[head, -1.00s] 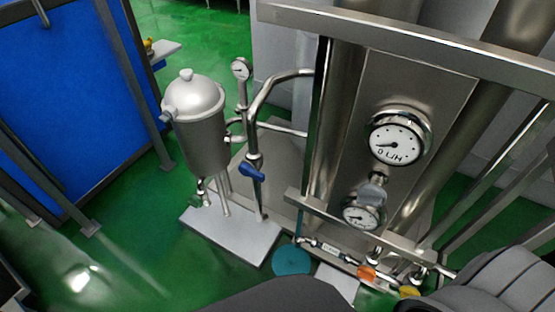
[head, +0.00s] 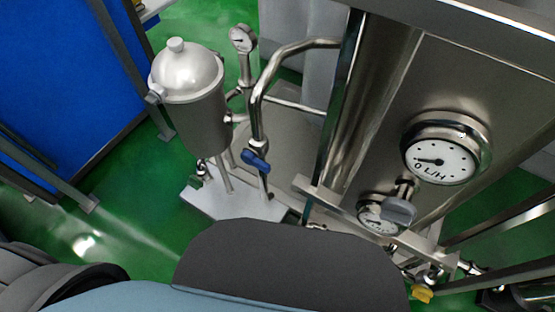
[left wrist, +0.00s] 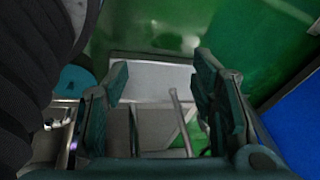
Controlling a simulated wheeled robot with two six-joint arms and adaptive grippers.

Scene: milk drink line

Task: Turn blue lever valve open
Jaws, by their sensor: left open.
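The blue lever valve (head: 256,160) sits on a vertical steel pipe, right of the domed steel vessel (head: 190,95) in the head view. Its blue handle points out to the side of the pipe, tilted. My left gripper (left wrist: 160,85) shows in the left wrist view with its two dark fingers spread apart and nothing between them. Behind the fingers are a pale base plate (left wrist: 155,75) and a thin steel rod (left wrist: 180,120). I cannot make out the blue lever in the wrist view. Neither gripper shows in the head view.
A flow gauge (head: 440,148) on a steel frame stands at the right, with a smaller gauge (head: 378,217) below it. A yellow handle (head: 422,294) is low at the right. A pressure gauge (head: 242,40) rises behind the vessel.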

